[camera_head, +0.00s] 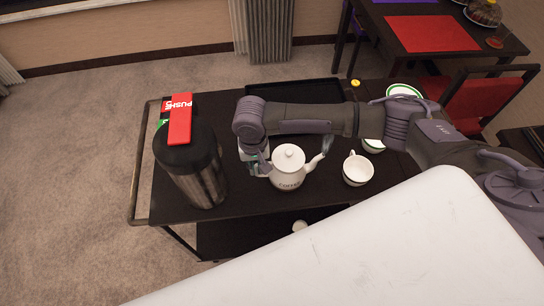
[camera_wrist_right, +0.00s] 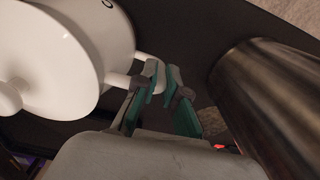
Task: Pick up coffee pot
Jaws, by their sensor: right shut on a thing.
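The white coffee pot (camera_head: 289,169) with a round knobbed lid and dark lettering stands upright on the dark cart (camera_head: 240,203). Its spout points right in the head view. My right gripper (camera_head: 262,168) is at the pot's left side, where the handle is. In the wrist view the pot (camera_wrist_right: 65,55) fills the upper left. The right gripper's teal fingers (camera_wrist_right: 160,90) are closed on the pot's white handle, whose end shows between and beside them. I cannot tell whether the pot is lifted off the surface. My left gripper is not in view.
A tall metal dispenser (camera_head: 193,165) with a red "PUSH" tag stands close left of the gripper. A white cup (camera_head: 357,169) stands right of the pot. A black tray (camera_head: 295,90) lies behind my arm. A table with a red mat (camera_head: 431,34) is at the back right.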

